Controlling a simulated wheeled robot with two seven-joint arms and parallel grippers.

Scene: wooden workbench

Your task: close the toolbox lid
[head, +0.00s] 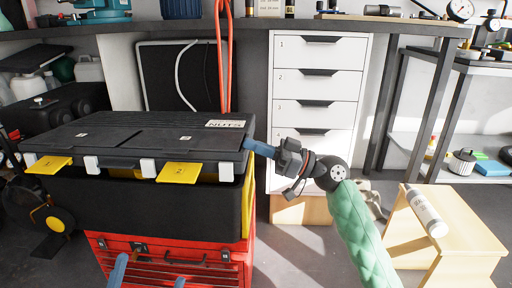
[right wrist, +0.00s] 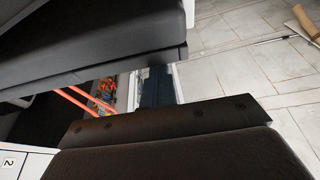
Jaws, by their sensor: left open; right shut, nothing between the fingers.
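The toolbox has a black body (head: 130,205) and a black lid (head: 125,130) with a "NUTS" label. The lid lies nearly flat over the body. A narrow gap with yellow showing runs under its front right part. Two yellow latches, 1 (head: 48,164) and 2 (head: 180,173), stick outward from the lid's front edge. My right gripper (head: 258,148) is shut and empty, its blue tip at the lid's right edge; contact is unclear. Its dark blue fingers (right wrist: 157,88) show in the right wrist view. My left gripper (head: 150,274) is open below the toolbox, partly cut off by the frame.
The toolbox stands on a red tool chest (head: 170,255). A white drawer unit (head: 315,85) stands behind, under the workbench (head: 245,24). A wooden step stool (head: 465,225) with a white bottle (head: 426,212) on it is at the right. Orange-red cables (head: 222,60) hang behind the lid.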

